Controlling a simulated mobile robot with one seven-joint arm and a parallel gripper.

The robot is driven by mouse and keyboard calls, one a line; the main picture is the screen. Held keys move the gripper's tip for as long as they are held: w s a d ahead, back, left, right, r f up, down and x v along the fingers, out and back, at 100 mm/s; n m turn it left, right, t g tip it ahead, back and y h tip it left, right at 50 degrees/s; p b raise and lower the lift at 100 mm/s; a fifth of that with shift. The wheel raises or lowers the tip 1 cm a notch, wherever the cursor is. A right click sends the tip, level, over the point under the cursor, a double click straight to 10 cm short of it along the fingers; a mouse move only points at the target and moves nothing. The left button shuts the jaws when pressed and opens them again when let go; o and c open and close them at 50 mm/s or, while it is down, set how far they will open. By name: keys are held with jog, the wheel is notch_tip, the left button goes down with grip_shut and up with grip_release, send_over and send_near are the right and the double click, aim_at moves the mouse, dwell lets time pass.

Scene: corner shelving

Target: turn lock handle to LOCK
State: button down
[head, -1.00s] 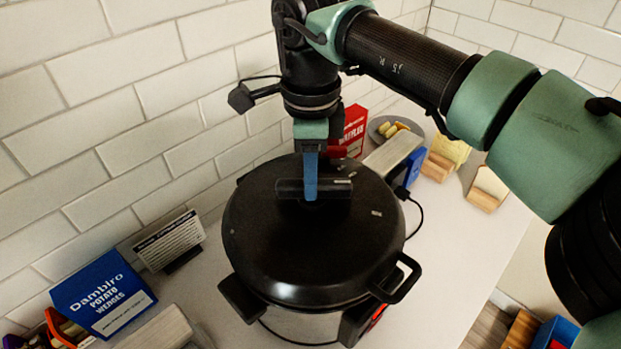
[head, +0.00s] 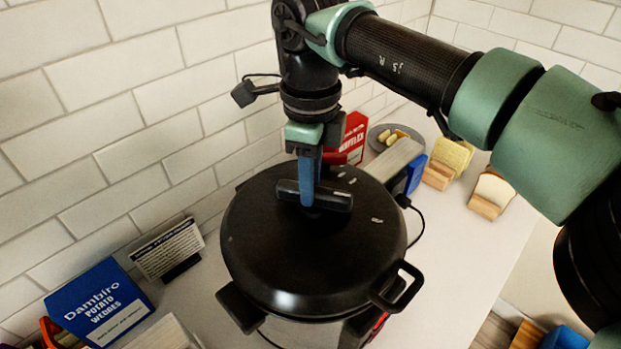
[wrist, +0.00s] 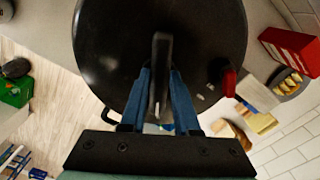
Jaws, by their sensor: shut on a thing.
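In the wrist view the handle (wrist: 161,50) lies between the two blue fingers (wrist: 160,90). Small pale marks (head: 377,220) show on the lid, too small to read.
A white-tiled wall runs behind the pot. A blue potato wedges box (head: 100,303) and a sign card (head: 168,249) stand left. A red box (head: 352,138), a plate of food (head: 408,136) and bread pieces (head: 494,190) lie to the right. The right front counter is clear.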

jog(key=c, duration=0.6)
grip_release()
jog(key=shift+c, duration=0.2)
notch_tip(320, 180, up, 13)
jog(key=b, duration=0.2)
